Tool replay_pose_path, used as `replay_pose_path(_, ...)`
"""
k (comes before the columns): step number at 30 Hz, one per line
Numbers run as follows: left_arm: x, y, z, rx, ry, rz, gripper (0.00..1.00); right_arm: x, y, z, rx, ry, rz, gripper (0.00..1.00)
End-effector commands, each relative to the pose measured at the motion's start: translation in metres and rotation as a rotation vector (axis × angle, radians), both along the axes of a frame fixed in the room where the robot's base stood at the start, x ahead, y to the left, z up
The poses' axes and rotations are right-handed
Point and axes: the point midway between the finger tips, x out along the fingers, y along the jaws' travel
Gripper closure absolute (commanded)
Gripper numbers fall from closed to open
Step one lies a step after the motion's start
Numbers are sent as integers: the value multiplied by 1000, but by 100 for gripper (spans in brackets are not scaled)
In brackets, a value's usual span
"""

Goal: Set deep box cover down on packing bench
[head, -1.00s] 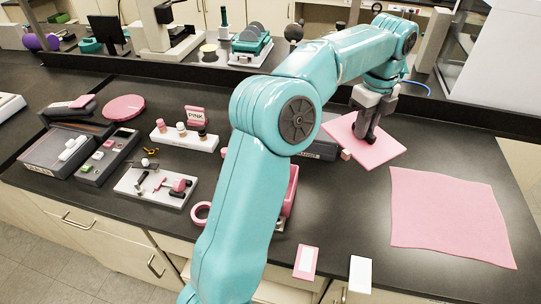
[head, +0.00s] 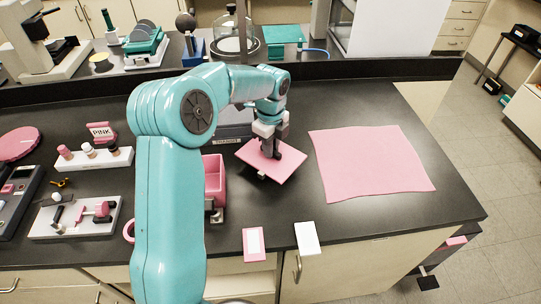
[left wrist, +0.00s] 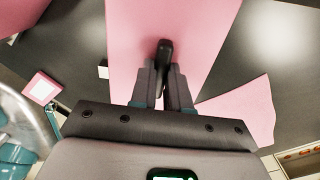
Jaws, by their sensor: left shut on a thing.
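The deep box cover (head: 287,167) is a flat pink square plate with a dark upright handle in its middle. My left gripper (head: 271,148) is shut on that handle from above. In the left wrist view the dark fingers (left wrist: 165,72) meet at the handle, with the pink cover (left wrist: 205,35) spread beyond them. The cover is over the dark top of the packing bench (head: 350,225), left of the pink cloth; I cannot tell whether it touches the bench. An open pink box (head: 214,176) stands left of the cover, partly behind my arm. My right gripper is not in view.
The pink cloth (head: 370,160) lies flat to the right. A pink-edged card (head: 254,243) and a white card (head: 307,238) lie near the front edge. A dark grey case (head: 234,122) stands behind the cover. A raised black ledge (head: 360,70) bounds the back.

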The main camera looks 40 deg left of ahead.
Motion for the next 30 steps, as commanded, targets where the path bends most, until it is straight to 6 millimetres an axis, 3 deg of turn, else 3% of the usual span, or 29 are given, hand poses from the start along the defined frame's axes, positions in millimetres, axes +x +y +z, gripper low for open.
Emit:
replay_pose_path(7,-1,0,-37,-1,3,1,100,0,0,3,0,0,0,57)
replay_pose_path(20,-1,0,-44,-1,2,1,100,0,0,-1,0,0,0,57)
replay_pose_path(21,-1,0,-43,-1,1,1,71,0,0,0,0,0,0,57)
replay_pose_path(22,-1,0,-43,-1,2,1,61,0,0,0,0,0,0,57)
replay_pose_path(30,-1,0,-42,-1,2,0,58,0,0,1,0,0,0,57)
